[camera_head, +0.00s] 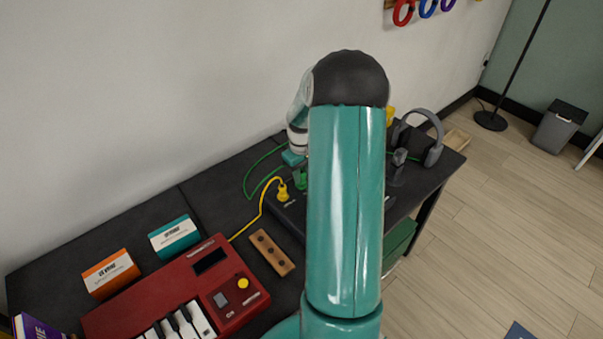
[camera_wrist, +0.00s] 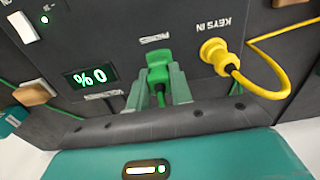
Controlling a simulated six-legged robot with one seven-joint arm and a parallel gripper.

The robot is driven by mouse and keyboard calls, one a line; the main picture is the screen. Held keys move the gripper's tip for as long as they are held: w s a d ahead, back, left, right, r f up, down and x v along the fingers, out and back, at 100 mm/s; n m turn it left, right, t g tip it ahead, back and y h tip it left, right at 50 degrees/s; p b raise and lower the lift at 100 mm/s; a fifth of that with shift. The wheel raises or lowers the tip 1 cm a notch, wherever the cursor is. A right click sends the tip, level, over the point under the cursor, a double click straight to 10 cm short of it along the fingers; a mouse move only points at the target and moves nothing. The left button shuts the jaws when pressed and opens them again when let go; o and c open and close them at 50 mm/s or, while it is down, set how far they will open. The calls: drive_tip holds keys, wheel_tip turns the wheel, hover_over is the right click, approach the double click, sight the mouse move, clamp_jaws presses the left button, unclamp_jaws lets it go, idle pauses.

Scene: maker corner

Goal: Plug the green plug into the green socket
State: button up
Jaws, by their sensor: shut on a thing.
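The green plug (camera_wrist: 157,62) is between the two fingers of my gripper (camera_wrist: 158,76) in the wrist view. The gripper is shut on it. The plug's front is at the dark panel, by an upside-down label that looks like PHONES. The green socket is hidden behind the plug, and I cannot tell how deep the plug sits. In the head view the green plug (camera_head: 301,181) shows just left of my arm, beside the yellow plug. A green cable (camera_head: 246,181) loops behind it on the table.
A yellow plug (camera_wrist: 213,51) with a yellow cable (camera_wrist: 262,92) sits in the panel close beside the fingers. The panel's display (camera_wrist: 88,77) shows 0 and a percent sign. A red keyboard (camera_head: 180,290), a wooden block (camera_head: 271,253) and headphones (camera_head: 433,130) are on the black table.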

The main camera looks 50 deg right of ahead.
drive_tip(key=shift+f, duration=0.6)
drive_tip(key=o, duration=1)
wheel_tip(320, 180, up, 14)
drive_tip(key=shift+f, duration=0.1)
